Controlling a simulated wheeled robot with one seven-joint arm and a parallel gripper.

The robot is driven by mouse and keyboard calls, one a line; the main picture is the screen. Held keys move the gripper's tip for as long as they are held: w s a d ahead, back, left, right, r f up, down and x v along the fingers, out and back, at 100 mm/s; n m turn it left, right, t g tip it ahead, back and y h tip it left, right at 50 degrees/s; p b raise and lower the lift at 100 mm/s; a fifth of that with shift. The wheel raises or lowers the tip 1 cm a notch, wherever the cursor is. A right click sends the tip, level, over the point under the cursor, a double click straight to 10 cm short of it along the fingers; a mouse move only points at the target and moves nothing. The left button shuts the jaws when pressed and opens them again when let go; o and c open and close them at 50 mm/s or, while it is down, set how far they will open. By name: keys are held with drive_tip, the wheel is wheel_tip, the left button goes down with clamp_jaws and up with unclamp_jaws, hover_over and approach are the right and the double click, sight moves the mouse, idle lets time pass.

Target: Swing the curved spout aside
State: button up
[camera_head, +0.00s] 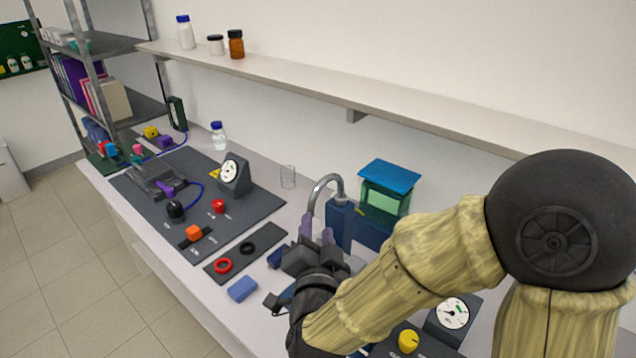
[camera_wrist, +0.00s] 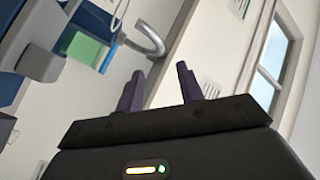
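The curved spout (camera_head: 325,184) is a grey metal hook-shaped tube rising from a dark blue block (camera_head: 340,222) on the bench. In the head view its free end comes down close to my gripper (camera_head: 316,232). In the wrist view the spout (camera_wrist: 148,38) lies beyond and up-left of my fingertips, not between them. My gripper (camera_wrist: 158,84) has two purple fingers spread apart with an empty gap between them, so it is open. I cannot tell from the head view whether a finger touches the spout.
A shelf (camera_head: 330,85) runs above.

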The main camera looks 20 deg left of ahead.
sight(318, 193)
drive_tip(key=p+x, duration=0.5)
drive_tip(key=x, duration=1)
drive_tip(key=shift+s, duration=0.1)
drive_tip(key=shift+c, duration=0.5)
clamp_jaws()
